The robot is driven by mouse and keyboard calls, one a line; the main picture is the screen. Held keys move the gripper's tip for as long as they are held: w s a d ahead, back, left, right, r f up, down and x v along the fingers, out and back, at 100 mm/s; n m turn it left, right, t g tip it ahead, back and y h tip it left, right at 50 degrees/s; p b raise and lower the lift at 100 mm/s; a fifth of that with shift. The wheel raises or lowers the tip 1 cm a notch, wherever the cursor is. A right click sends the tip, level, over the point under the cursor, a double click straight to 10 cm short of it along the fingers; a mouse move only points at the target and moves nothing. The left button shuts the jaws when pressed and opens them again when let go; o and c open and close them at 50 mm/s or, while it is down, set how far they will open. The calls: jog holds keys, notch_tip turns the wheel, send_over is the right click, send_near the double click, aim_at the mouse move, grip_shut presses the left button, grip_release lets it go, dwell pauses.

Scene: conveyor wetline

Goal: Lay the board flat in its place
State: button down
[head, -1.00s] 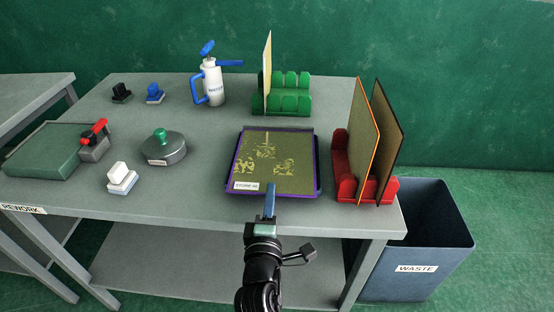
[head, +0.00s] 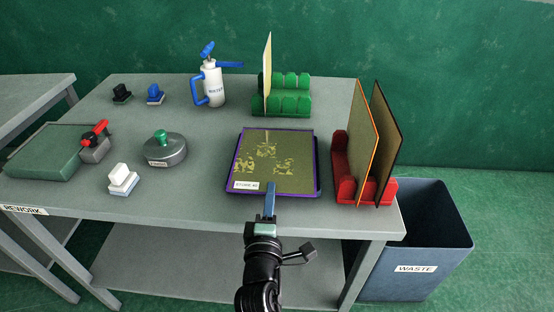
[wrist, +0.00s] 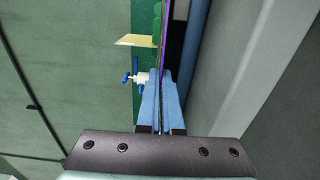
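The board (head: 285,150) is olive with yellow patches and a white label at its near-left corner. Board and tray rim nearly line up, and I cannot tell whether the board touches the tray. My gripper (head: 269,190) reaches in from the near side and is shut on the board's near edge. In the wrist view the blue fingers (wrist: 161,105) close on the board, seen edge-on as a thin line. The board hides the tray floor.
A red rack (head: 341,170) with two upright boards stands close on the right, beside the waste bin (head: 425,230). A green rack (head: 285,100) with one board and a white bottle (head: 213,85) are behind. A round grey weight (head: 164,150) and white-handled block (head: 122,180) are left.

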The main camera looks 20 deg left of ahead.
jog(key=shift+r, duration=0.45)
notch_tip(320, 180, up, 6)
jog(key=p, duration=0.6)
jog(key=shift+f, duration=0.1)
dwell(0.3)
